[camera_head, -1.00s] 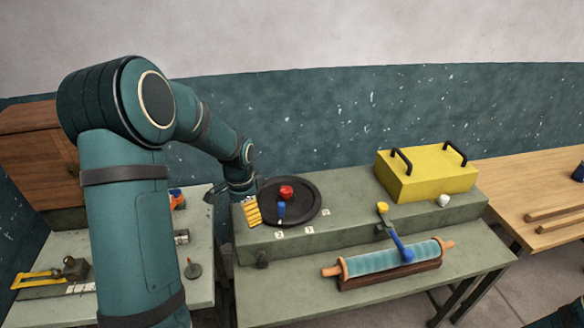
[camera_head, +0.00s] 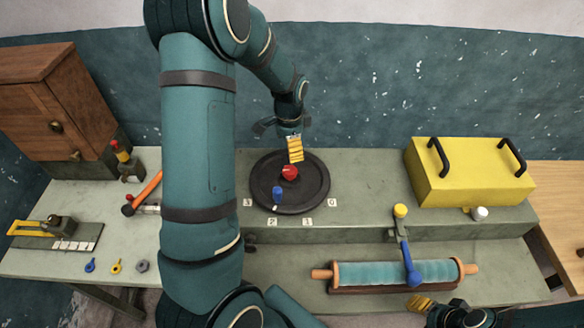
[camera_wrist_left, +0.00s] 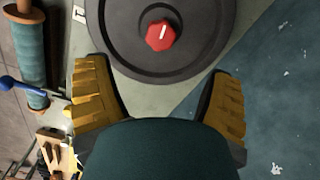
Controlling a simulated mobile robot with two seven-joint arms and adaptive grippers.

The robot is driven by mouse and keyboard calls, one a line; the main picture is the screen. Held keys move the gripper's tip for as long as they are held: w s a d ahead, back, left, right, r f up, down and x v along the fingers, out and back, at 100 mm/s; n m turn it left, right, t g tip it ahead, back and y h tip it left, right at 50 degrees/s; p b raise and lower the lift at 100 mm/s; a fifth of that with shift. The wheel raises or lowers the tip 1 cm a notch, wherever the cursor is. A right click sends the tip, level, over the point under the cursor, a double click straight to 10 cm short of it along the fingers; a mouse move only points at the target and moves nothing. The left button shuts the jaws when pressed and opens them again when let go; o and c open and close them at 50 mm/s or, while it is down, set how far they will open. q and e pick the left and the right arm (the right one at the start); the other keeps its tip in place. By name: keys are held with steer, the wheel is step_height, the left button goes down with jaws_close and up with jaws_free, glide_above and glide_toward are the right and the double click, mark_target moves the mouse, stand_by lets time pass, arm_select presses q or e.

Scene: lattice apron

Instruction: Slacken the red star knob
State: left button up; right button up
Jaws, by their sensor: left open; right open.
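The red star knob (camera_head: 289,172) stands on a round dark plate (camera_head: 318,188) on the raised bench shelf. A blue knob (camera_head: 277,193) stands on the same plate, nearer the front. My left gripper (camera_head: 294,150) hangs at the back edge of the plate, just behind the red knob. In the left wrist view its fingers are open and empty, and the red knob (camera_wrist_left: 160,36), with a white mark on top, lies beyond the fingertips, apart from them. My right gripper (camera_head: 418,303) is at the lower right, open, partly cut off by the frame edge.
A yellow box (camera_head: 470,180) with black handles stands right of the plate. Number labels line the shelf front. Tools and a wooden cabinet (camera_head: 50,105) are at the left.

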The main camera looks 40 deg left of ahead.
mark_target(290, 170)
arm_select(q)
step_height(290, 170, down, 11)
steer(key=shift+r, duration=0.15)
stand_by(0.4)
steer(key=shift+w, duration=0.1)
steer(key=c, duration=1.2)
